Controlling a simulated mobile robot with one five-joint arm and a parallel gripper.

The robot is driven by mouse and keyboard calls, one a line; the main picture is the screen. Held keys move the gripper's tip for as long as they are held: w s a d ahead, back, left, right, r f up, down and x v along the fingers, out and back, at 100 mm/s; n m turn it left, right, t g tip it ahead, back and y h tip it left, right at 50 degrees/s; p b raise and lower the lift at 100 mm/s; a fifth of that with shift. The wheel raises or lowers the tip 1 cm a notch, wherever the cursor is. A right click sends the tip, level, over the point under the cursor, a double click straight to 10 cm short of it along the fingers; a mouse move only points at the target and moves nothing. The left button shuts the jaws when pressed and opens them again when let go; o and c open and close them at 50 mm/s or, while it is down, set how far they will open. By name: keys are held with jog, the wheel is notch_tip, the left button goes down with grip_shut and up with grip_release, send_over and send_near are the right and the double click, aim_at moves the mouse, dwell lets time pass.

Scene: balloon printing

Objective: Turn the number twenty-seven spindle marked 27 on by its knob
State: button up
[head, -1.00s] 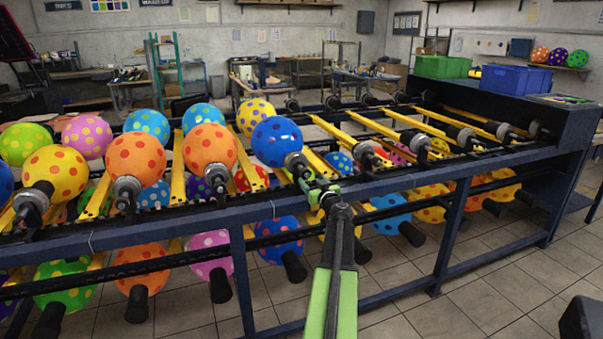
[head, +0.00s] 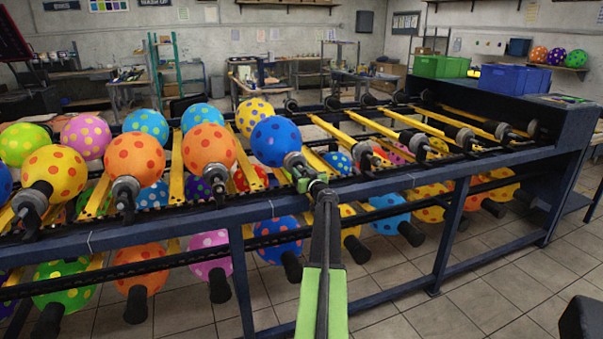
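A row of spindles runs along the top of the dark blue machine frame. My gripper (head: 306,178) is at the frame's upper rail, close to the end of the spindle (head: 297,163) that carries a blue polka-dot balloon (head: 276,141). My arm and gripper hide part of that spindle's lower end. I cannot read any number on the spindles, so I cannot tell which is marked 27. The fingers are too small to tell whether they are open, shut or touching a knob.
The machine's front rail (head: 420,176) lies across the view. Orange and yellow balloons (head: 208,148) sit on spindles to the left; bare spindles (head: 465,137) are to the right. A green crate (head: 441,67) and a blue crate (head: 516,79) stand on the right end. Tiled floor is clear in front.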

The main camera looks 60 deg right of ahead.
grip_shut()
jog(key=shift+m, duration=0.3)
jog(key=m, duration=0.2)
jog(key=shift+m, duration=2.2)
jog(key=o, duration=0.7)
grip_release()
jog(key=shift+c, duration=0.2)
